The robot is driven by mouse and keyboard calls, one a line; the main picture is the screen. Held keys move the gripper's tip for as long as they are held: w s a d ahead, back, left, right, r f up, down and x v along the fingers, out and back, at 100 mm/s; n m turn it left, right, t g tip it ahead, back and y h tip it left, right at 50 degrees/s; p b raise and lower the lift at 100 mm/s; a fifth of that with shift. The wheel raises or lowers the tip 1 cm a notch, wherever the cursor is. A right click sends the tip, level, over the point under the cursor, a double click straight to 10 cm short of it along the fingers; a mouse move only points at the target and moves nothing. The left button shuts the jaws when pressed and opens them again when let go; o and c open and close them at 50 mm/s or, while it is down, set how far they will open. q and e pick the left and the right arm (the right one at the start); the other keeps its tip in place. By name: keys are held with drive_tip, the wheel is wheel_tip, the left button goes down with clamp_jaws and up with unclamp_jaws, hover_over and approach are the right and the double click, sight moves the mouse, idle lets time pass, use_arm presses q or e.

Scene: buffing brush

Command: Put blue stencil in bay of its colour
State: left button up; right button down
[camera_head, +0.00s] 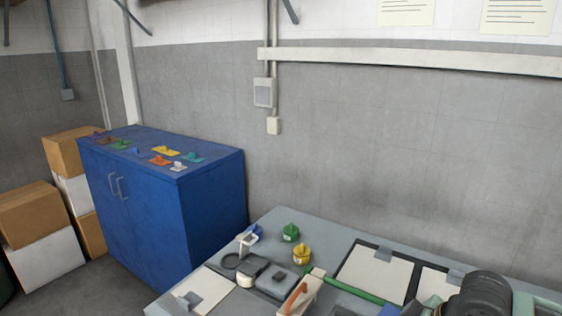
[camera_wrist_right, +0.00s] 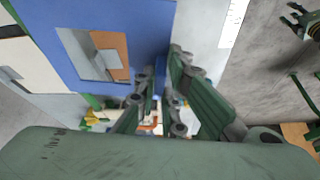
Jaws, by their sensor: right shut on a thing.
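In the right wrist view, a flat blue plate with a cut-out window, which looks like the blue stencil (camera_wrist_right: 50,17), fills the upper left. My right gripper (camera_wrist_right: 163,85) is shut, and the plate's edge runs to its fingers. The exact grip is hidden between the dark green fingers. In the head view a small blue patch (camera_head: 388,311) shows at the bottom edge; it may be part of the same stencil. I cannot make out a blue bay.
A blue cabinet (camera_head: 215,210) carries several small coloured pieces. Boxes (camera_head: 45,255) stand at left.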

drive_tip(key=a+r+m+t+h+b, duration=0.1)
drive_tip(key=a+r+m+h, duration=0.2)
drive_tip(key=r+m, duration=0.3)
drive_tip(key=a+m, duration=0.1)
drive_tip(key=m, duration=0.2)
drive_tip(key=shift+a, duration=0.2)
